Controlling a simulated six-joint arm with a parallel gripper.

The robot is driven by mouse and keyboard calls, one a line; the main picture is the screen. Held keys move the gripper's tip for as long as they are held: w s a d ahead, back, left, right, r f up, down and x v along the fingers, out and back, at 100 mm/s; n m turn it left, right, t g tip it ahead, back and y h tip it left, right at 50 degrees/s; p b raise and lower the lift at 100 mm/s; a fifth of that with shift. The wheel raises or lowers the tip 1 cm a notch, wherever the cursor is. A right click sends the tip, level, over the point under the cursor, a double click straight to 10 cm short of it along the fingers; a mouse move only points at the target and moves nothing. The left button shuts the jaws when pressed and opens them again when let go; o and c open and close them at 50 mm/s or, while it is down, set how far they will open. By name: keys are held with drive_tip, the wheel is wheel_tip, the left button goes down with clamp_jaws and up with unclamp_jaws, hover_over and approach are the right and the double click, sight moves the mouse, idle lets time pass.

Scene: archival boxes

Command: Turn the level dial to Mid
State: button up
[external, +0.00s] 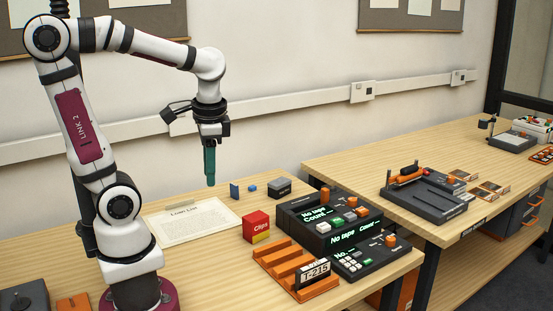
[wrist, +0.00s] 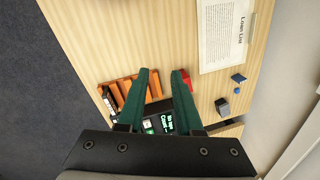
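My gripper (external: 210,183) hangs high over the table, pointing down, left of and above the black devices. In the wrist view its green fingers (wrist: 163,72) are apart with nothing between them. The black rear device (external: 296,217) shows "No tape Count" and has an orange knob (external: 325,195) on top. A front device (external: 368,262) has a similar screen, a keypad and another orange knob (external: 391,240). No dial label or setting is readable, so I cannot tell which knob is the level dial. In the wrist view a lit screen (wrist: 168,123) shows between the fingers; the rest is mostly hidden.
An orange slotted rack (external: 281,263) holding a "T-215" tape stands left of the front device. A red Clips box (external: 256,226), a grey box (external: 279,188) and a Loan List sheet (external: 190,222) lie nearby. A second table (external: 340,170) stands right.

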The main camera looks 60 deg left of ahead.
drive_tip(key=o, duration=0.4)
drive_tip(key=w+r+n, duration=0.1)
drive_tip(key=w, duration=0.5)
drive_tip(key=w+d+n, duration=0.1)
drive_tip(key=w+n, duration=0.1)
drive_tip(key=w, duration=0.5)
drive_tip(key=w+r+n+t, duration=0.1)
drive_tip(key=w+n, duration=0.1)
drive_tip(key=w, duration=0.4)
drive_tip(key=shift+w+d+r, duration=0.2)
drive_tip(key=shift+d+r, duration=0.15)
drive_tip(key=n+t+y, duration=0.1)
drive_tip(key=n+t, duration=0.1)
drive_tip(key=n, duration=0.5)
hover_over(353, 199)
drive_tip(key=s+d, duration=0.5)
wheel_tip(353, 199, down, 7)
drive_tip(key=x, duration=1.4)
drive_tip(key=shift+w+a+r, duration=0.1)
drive_tip(key=shift+w+a, duration=0.05)
drive_tip(key=shift+a, duration=0.05)
drive_tip(key=shift+w+a+f, duration=0.15)
drive_tip(key=shift+f, duration=0.4)
drive_tip(key=shift+c, duration=0.4)
clamp_jaws()
